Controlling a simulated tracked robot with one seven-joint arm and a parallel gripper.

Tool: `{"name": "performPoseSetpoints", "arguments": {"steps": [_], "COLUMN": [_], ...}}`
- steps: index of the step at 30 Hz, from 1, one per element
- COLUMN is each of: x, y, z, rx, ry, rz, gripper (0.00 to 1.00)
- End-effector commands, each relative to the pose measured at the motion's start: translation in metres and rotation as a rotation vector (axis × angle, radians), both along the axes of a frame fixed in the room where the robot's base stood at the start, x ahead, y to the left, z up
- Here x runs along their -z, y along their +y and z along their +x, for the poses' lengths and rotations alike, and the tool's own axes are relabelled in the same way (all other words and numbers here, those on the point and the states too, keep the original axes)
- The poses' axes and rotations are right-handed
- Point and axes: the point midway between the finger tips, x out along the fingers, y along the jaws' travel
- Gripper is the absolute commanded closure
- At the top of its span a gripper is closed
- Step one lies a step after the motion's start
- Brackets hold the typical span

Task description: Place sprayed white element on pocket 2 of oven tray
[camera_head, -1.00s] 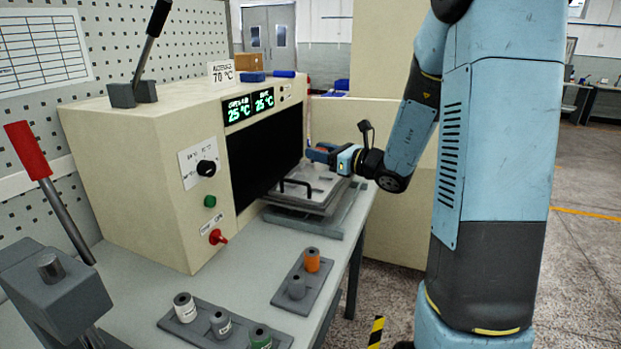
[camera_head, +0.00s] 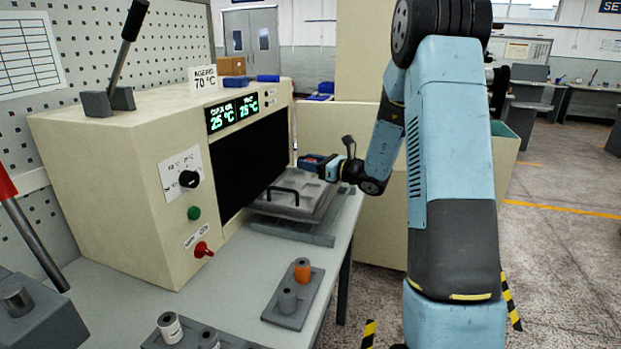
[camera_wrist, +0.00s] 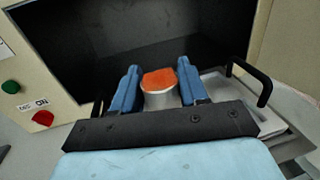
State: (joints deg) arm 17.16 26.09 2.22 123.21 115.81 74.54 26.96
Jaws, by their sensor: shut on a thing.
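My gripper (camera_head: 314,161), with blue fingers, is above the far right part of the oven tray (camera_head: 328,196) in the head view. In the wrist view my gripper (camera_wrist: 159,88) is shut on a short cylindrical element (camera_wrist: 158,98) with a whitish side and an orange top face. The element is upright between the fingers; its lower end is hidden by the wrist bracket. The grey tray has a black handle (camera_head: 283,190) and lies in front of the dark oven opening. It also shows at the right of the wrist view (camera_wrist: 270,121). I cannot make out its pocket numbers.
The cream oven (camera_head: 110,180) stands at the left of the tray. A small grey holder (camera_head: 295,318) carries an orange and a grey spindle. Another rack in front holds a white-sided spindle (camera_head: 170,328). The bench between oven and holders is clear.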

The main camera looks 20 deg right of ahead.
Motion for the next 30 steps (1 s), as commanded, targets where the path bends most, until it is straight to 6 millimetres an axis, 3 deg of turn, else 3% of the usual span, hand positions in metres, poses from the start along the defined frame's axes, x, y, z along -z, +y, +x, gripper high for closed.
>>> {"name": "performPoseSetpoints", "arguments": {"steps": [6, 14, 21, 30], "x": [0.021, 0.032, 0.060, 0.062], "y": [-0.006, -0.009, -0.009, -0.009], "z": [0.017, 0.024, 0.024, 0.024], "rx": [0.000, 0.000, 0.000, 0.001], "ry": [0.000, 0.001, 0.001, -0.001], "rz": [0.000, 0.000, -0.001, -0.001], "gripper": [0.87, 0.87, 0.87, 0.87]}}
